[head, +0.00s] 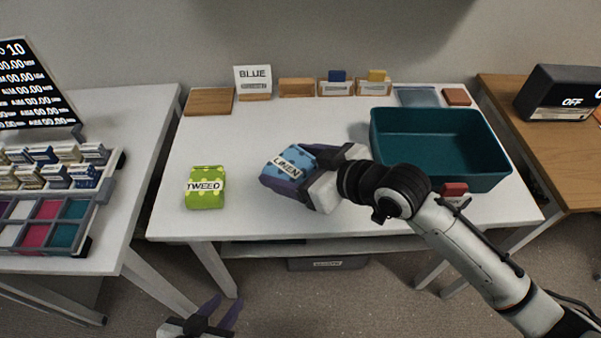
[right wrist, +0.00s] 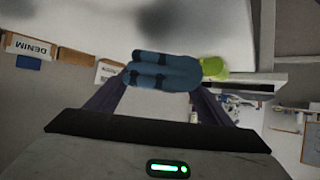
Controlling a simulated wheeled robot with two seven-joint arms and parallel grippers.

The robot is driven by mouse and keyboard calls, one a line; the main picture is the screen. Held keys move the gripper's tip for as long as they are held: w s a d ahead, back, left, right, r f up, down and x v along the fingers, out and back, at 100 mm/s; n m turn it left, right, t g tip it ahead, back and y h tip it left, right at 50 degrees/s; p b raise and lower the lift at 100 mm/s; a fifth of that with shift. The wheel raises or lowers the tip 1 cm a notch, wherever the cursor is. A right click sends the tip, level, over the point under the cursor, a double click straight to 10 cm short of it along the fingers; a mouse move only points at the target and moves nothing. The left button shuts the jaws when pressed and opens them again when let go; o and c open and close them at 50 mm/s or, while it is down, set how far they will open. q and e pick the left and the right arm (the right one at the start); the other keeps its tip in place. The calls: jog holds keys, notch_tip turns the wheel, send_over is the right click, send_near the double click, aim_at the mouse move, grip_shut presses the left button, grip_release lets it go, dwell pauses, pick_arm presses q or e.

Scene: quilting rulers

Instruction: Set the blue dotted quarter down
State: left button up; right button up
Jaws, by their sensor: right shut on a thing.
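The blue dotted quarter (head: 289,161), a folded bundle with a white LINEN band, is between the fingers of my right gripper (head: 292,177) over the middle of the white table. The right gripper is shut on it. In the right wrist view the blue quarter (right wrist: 165,72) sits between the two dark fingers. Whether its underside touches the table cannot be told. A green dotted quarter (head: 205,188) with a TWEED band lies on the table to its left. My left gripper (head: 222,304) is at the bottom of the head view, off the table's front edge, fingers apart and empty.
A teal bin (head: 438,181) stands on the right of the table. A BLUE sign (head: 253,78), a wooden board (head: 209,101) and small holders line the back. The tabletop (head: 240,140) between the green quarter and the back row is clear.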

jog(key=shift+f+b, duration=0.4)
jog(key=shift+f, duration=1.9)
jog(key=shift+f, duration=0.15)
jog(key=o, duration=1.1)
jog(key=shift+r, duration=0.2)
jog(key=p+v, duration=0.1)
jog(key=v, duration=1.1)
jog(key=shift+f, duration=0.1)
